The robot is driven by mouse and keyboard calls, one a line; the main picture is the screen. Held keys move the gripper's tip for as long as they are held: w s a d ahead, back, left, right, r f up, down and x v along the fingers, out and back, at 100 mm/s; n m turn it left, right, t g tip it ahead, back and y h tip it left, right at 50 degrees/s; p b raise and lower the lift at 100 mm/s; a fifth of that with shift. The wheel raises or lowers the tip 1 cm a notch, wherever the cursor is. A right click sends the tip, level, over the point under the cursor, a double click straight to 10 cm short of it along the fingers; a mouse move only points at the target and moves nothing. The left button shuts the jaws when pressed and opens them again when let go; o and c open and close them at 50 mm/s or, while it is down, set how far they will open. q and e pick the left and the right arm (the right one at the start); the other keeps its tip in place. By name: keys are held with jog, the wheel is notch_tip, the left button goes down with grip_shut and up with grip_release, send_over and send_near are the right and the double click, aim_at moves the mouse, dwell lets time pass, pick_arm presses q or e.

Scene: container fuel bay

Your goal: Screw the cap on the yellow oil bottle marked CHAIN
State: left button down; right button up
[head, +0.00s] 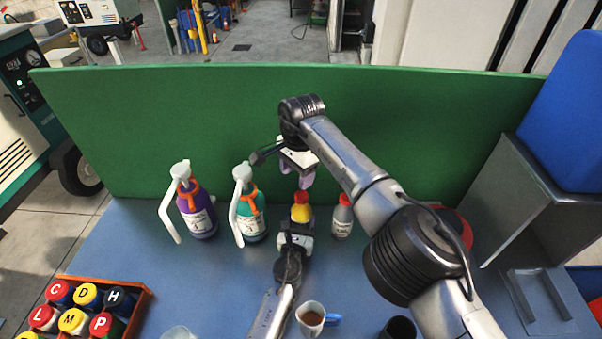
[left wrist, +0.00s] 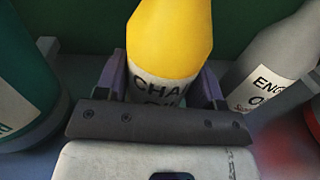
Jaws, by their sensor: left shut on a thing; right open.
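The yellow oil bottle (head: 301,212) stands upright on the blue table in the middle of the head view. Its label, partly readable as "CHA", shows in the left wrist view (left wrist: 165,45), where its top is out of frame. A red cap (head: 301,196) shows at the bottle's top; I cannot tell whether it is threaded on. My left gripper (head: 296,238) is shut on the bottle's lower body, with its fingers (left wrist: 160,88) on both sides. My right gripper (head: 298,178) is open, pointing down just above the cap, apart from it.
A grey engine oil bottle (head: 342,218) stands close on the right. Teal (head: 250,222) and purple (head: 196,215) spray bottles stand on the left. An orange crate (head: 140,306) holds lettered bottles. A measuring cup (head: 311,318) is in front. A green panel (head: 180,120) closes the back.

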aim_at(301, 195)
jog(key=shift+w+d+f+h, duration=0.2)
jog(key=shift+d+f+h, duration=0.2)
jog(key=shift+d, duration=0.15)
jog(key=shift+f, duration=0.1)
jog(key=shift+f, duration=3.85)
jog(key=shift+c, duration=0.4)
